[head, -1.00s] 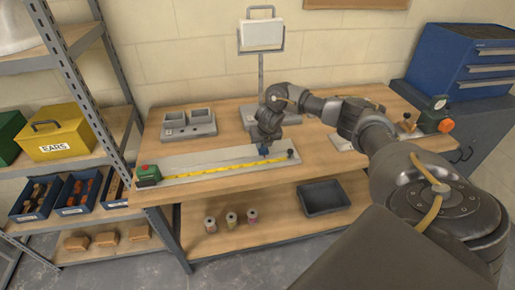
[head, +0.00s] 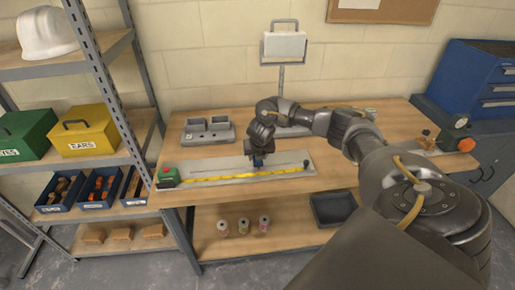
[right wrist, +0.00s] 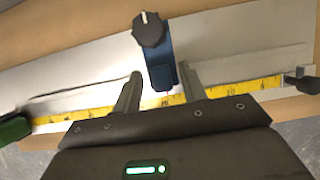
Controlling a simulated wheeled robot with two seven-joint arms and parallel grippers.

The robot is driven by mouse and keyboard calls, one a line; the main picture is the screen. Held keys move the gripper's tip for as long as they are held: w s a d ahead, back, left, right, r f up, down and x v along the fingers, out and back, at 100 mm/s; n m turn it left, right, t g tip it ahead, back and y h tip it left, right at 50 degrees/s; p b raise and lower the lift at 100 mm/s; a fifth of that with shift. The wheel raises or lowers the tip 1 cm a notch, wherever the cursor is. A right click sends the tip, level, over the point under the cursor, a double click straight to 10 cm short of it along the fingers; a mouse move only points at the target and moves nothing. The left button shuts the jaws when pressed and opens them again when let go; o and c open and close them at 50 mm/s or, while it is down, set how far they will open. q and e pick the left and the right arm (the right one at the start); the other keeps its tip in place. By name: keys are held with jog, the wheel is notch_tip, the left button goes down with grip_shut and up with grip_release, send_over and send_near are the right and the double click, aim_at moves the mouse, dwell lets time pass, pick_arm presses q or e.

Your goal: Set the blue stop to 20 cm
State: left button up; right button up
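The blue stop (right wrist: 160,65) has a black knob (right wrist: 149,29) with a white mark. It sits on the pale metal rail plate (head: 213,167), over the yellow tape measure (head: 220,177). The stop is right of the middle of the tape; I cannot read its exact mark. My right gripper (right wrist: 160,70) straddles the stop. A gap shows beside the left finger, while the right finger is close against or touching the stop. In the head view the wrist partly hides the stop (head: 257,161). My left gripper is not in view.
A green tape case (head: 167,177) sits at the rail's left end and a dark end piece (right wrist: 303,83) at its right. A grey double tray (head: 208,130) stands behind the rail. A sign stand (head: 284,46) rises behind my arm. Shelving (head: 110,90) stands left.

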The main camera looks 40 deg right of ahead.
jog(key=p+v, duration=0.2)
jog(key=v, duration=0.8)
jog(key=shift+r, duration=0.35)
jog(key=shift+s+a, duration=0.1)
